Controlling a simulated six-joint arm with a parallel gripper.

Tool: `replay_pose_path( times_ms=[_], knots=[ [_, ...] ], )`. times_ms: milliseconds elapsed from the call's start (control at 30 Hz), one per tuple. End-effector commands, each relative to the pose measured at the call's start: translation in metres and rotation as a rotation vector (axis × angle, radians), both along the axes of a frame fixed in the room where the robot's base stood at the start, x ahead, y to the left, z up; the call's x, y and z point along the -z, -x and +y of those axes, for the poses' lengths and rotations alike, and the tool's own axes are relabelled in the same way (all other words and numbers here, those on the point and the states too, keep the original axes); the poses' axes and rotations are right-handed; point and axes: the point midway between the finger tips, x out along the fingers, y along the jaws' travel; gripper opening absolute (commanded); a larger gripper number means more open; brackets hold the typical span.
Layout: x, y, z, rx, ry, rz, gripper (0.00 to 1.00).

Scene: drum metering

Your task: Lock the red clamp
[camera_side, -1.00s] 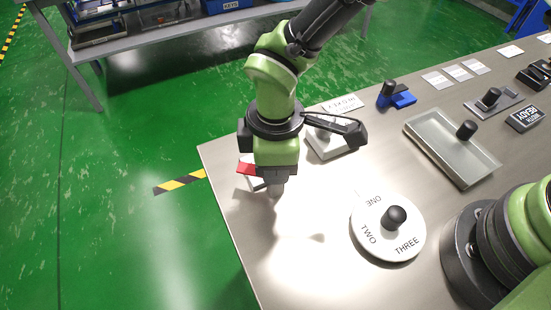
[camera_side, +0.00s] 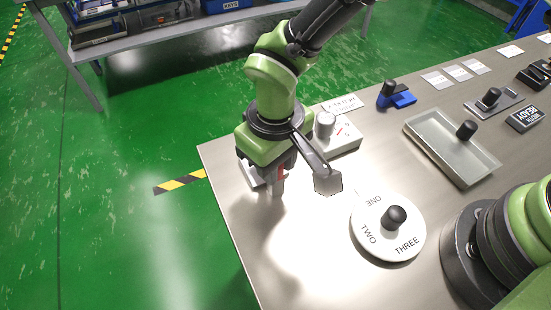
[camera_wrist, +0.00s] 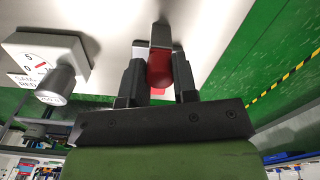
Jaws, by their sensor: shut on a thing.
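The red clamp shows in the wrist view as a red handle (camera_wrist: 158,68) with a grey metal part beyond it. My gripper (camera_wrist: 158,82) has one dark finger on each side of the red handle and is shut on it. In the side view my gripper (camera_side: 275,182) points down near the far left corner of the metal table. A small piece of the red clamp (camera_side: 283,174) shows beside the fingers. The rest of the clamp is largely hidden behind the gripper, so its exact angle is hard to tell.
A white box with a grey knob (camera_side: 325,125) stands close behind my gripper. A white dial marked ONE, TWO, THREE (camera_side: 365,245) lies to the right.

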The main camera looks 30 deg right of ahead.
Motion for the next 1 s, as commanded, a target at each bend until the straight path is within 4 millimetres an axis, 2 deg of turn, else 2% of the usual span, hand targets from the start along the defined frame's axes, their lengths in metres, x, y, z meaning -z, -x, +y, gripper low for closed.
replay_pose_path(
  times_ms=[300,733,767,833,867,1000],
  knots=[
    [-0.0011,0.0001,-0.0001,0.077,0.000,0.001,0.03],
    [-0.0011,-0.0001,-0.0001,0.085,0.000,0.001,0.03],
    [-0.0011,-0.0001,-0.0001,0.085,0.000,0.001,0.34],
    [-0.0010,-0.0001,-0.0001,0.084,0.000,0.000,0.50],
    [-0.0009,-0.0001,-0.0001,0.084,0.000,0.000,0.52],
    [-0.0006,-0.0001,-0.0001,0.082,0.000,0.000,0.52]
  ],
)
